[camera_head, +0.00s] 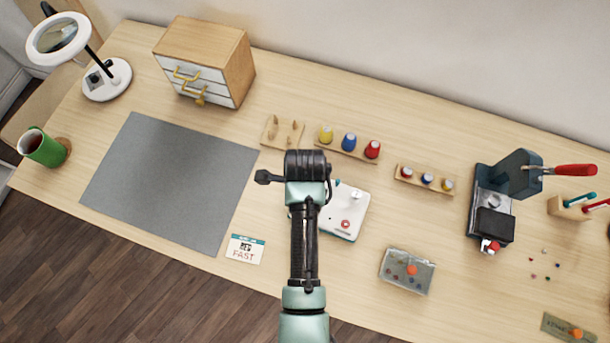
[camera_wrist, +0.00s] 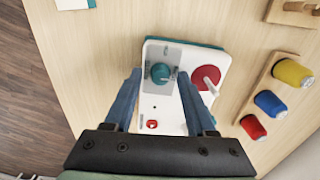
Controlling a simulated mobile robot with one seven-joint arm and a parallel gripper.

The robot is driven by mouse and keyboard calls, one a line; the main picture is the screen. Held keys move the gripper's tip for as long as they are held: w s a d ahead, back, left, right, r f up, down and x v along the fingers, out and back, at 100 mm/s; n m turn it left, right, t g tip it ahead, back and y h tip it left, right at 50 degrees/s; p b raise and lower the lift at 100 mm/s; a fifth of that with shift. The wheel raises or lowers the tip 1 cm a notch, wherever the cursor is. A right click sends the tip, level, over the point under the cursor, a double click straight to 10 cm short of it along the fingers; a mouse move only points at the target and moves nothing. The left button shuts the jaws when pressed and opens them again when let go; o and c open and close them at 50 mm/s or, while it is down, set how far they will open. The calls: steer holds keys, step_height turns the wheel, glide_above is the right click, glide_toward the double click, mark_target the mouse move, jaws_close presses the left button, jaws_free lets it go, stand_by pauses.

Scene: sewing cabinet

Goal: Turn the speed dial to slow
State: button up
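A white machine with a teal edge (camera_head: 352,205) stands on the table, partly hidden by my arm in the head view. In the wrist view the machine (camera_wrist: 165,117) shows a round teal dial (camera_wrist: 160,73) on a grey patch, a red disc (camera_wrist: 207,78) and a small red button (camera_wrist: 152,124). I cannot clearly read the dial's setting. My gripper (camera_wrist: 160,80) is open and empty, its two blue fingers reaching toward either side of the dial. I cannot tell whether they touch it. In the head view the fingers are hidden behind my wrist. A card reading "FAST" (camera_head: 245,249) lies left of the machine.
A grey mat (camera_head: 170,180) lies to the left. Behind the machine, a wooden rack holds yellow, blue and red thread spools (camera_head: 348,142). A small-spool rack (camera_head: 425,179), a clear box (camera_head: 407,271) and a dark press (camera_head: 497,200) stand to the right.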

jaws_close()
